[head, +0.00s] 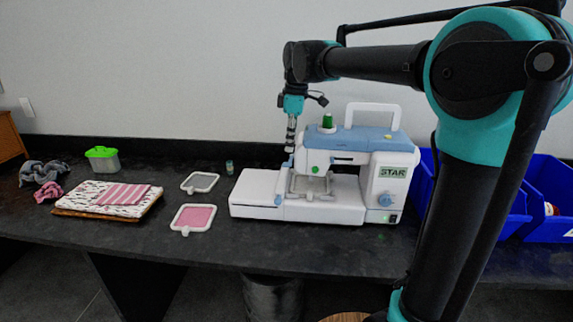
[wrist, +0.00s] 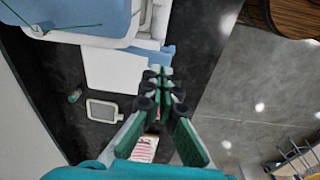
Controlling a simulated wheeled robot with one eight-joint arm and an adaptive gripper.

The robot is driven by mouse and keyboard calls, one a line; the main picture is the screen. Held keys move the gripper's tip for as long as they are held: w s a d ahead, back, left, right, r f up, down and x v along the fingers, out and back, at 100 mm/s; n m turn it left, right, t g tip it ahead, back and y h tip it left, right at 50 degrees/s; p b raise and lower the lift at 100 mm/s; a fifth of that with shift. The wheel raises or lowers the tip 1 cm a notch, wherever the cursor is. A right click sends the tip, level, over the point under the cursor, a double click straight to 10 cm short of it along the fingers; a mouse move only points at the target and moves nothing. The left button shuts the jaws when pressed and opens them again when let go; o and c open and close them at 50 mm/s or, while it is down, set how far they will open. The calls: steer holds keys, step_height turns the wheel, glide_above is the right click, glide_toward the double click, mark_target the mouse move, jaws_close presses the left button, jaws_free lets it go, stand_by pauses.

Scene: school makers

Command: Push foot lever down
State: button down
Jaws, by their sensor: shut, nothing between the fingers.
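The white and blue sewing machine (head: 345,145) stands upright on the dark table, with its sewing head at the left and its presser foot area (head: 312,186) below. The foot lever itself is too small or hidden to make out. My gripper (head: 290,148) points down beside the left end of the sewing head. In the head view I cannot tell whether it touches the machine. In the wrist view the gripper (wrist: 158,78) has its fingers together and empty. The sewing machine (wrist: 75,12) fills the upper left there, and its white bed (wrist: 108,68) lies left of the fingertips.
Two hoops lie left of the machine, one plain (head: 199,183) and one with pink fabric (head: 193,217). Blue bins (head: 547,185) stand at right.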

mark_target(290, 164)
steer(key=shift+a+f, duration=0.15)
steer(key=shift+f, duration=1.6)
steer(key=shift+f, duration=0.1)
steer(key=shift+f, duration=1.95)
steer(key=shift+r, duration=0.1)
steer(key=d, duration=0.1)
steer(key=d+r, duration=0.1)
steer(key=d, duration=0.1)
steer(key=shift+s, duration=0.1)
step_height(290, 164, up, 12)
steer(key=d, duration=0.1)
